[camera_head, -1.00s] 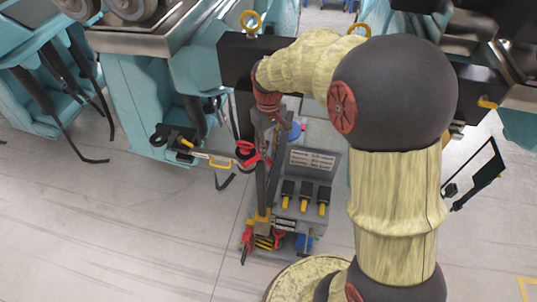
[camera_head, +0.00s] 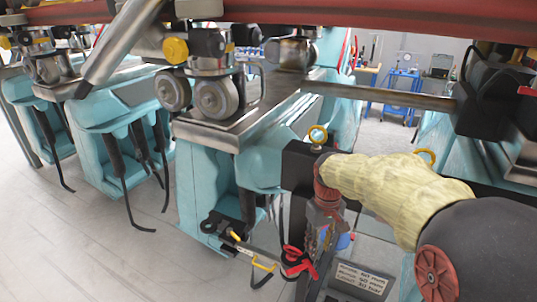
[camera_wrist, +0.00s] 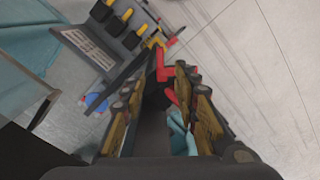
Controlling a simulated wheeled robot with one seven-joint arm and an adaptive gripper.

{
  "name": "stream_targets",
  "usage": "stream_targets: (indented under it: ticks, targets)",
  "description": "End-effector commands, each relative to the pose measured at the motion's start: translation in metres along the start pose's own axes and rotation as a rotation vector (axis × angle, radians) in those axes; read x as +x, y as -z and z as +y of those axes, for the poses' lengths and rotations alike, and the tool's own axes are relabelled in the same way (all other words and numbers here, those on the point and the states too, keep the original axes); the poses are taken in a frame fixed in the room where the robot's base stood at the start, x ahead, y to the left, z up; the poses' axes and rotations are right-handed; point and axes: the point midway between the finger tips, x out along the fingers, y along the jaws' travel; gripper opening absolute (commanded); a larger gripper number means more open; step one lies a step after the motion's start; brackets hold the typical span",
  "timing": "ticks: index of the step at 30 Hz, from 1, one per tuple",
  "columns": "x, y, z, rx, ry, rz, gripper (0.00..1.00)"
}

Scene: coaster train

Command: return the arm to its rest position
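My arm reaches in from the lower right in the head view, with a black joint and a cream-coloured link. My gripper (camera_head: 320,242) points down in front of a teal support; its fingertips are hard to make out there. In the wrist view the two brown-and-black fingers of my gripper (camera_wrist: 158,95) stand apart with a gap between them. Red and teal shapes show in or beyond the gap. I see nothing clearly gripped.
Teal supports with train wheels (camera_head: 215,98) and a red rail (camera_head: 190,12) stand behind. Pale floor (camera_head: 100,240) is open at left.

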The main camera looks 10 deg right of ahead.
Motion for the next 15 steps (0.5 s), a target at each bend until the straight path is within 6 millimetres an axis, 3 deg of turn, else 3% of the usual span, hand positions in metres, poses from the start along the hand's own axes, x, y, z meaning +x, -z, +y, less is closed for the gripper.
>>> stream_targets:
  ticks: [3, 5, 15]
  targets:
    - [0.005, -0.001, 0.000, 0.053, -0.001, 0.004, 0.30]
    - [0.015, -0.013, -0.004, 0.086, 0.004, -0.014, 0.30]
    - [0.011, -0.094, -0.039, 0.222, -0.018, 0.097, 0.30]
